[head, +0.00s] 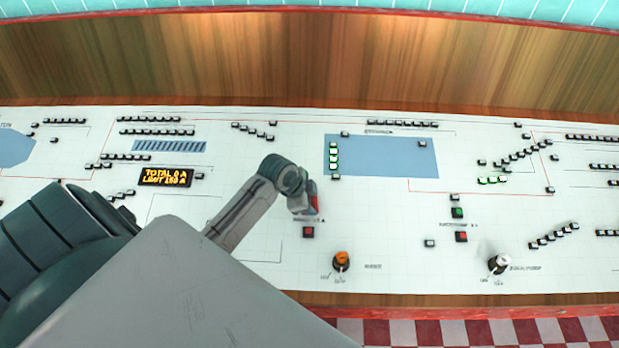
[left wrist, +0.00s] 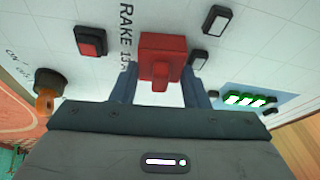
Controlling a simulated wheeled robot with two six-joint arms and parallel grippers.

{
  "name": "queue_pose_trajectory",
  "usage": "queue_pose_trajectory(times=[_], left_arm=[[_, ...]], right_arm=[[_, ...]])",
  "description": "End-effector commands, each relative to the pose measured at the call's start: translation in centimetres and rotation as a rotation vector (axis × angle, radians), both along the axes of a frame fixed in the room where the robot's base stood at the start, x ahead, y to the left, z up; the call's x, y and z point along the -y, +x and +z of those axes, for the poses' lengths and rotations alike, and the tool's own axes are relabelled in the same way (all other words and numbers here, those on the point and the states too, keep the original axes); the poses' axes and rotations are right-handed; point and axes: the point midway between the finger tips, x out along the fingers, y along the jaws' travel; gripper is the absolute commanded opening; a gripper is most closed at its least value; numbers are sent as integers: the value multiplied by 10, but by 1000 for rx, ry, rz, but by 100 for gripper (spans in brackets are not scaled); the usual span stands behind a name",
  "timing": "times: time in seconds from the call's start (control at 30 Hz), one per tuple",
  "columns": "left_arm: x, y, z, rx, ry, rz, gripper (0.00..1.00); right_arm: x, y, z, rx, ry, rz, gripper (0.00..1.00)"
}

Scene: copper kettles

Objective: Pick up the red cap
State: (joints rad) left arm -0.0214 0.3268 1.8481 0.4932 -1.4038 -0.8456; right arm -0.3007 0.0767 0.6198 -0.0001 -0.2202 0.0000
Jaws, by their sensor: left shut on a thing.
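The red cap (left wrist: 163,48) is a blocky red piece with a narrow tab, on the white panel beside printed lettering in the left wrist view. My left gripper (left wrist: 162,66) has one blue-grey finger on each side of it and is shut on it. In the head view my left gripper (head: 306,206) reaches down to the panel, and only a sliver of the red cap (head: 313,200) shows. Whether the cap sits on the panel or is just clear of it, I cannot tell. My right gripper is not in view.
The white control panel (head: 400,270) carries many small buttons. A red button (head: 308,232) and an orange-topped knob (head: 341,259) lie close in front of the gripper. A blue area (head: 400,155) with lit green buttons is behind right.

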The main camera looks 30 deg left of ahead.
Motion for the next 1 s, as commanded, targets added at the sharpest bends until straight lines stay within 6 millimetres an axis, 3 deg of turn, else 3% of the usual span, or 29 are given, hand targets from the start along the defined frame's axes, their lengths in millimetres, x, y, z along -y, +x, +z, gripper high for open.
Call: queue_pose_trajectory(times=[0.23,0.47,0.8,1.0], left_arm=[[0,1,7,2,1,0,16],[-1,2,34,6,3,-1,16],[-6,-86,38,-3,8,-7,16],[-9,-126,44,-3,7,-4,16]], right_arm=[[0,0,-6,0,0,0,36],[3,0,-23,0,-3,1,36],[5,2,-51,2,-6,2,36],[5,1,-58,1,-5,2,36]])
